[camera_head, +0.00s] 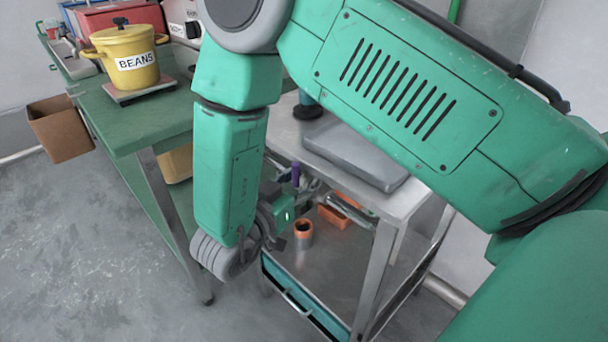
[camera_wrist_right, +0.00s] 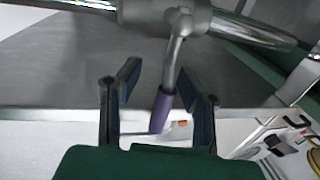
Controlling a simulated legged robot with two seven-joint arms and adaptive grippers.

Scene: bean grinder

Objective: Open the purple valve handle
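The purple valve handle (camera_head: 295,175) shows as a small upright piece under the metal cart top. In the right wrist view the purple handle (camera_wrist_right: 162,110) is a sleeve on a bent metal lever (camera_wrist_right: 178,45), joined to a metal pipe (camera_wrist_right: 95,5). My right gripper (camera_wrist_right: 160,72) is open, with one dark finger on each side of the lever and gaps visible to both. In the head view the right gripper (camera_head: 300,200) is just below the handle, partly hidden by my right forearm. My left gripper is not in view.
A metal cart (camera_head: 405,200) carries a grey slab (camera_head: 355,155). An orange cup (camera_head: 303,230) and an orange box (camera_head: 335,215) stand on its lower shelf (camera_head: 330,265). A yellow BEANS pot (camera_head: 130,60) stands on the green table (camera_head: 150,120). Floor at lower left is clear.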

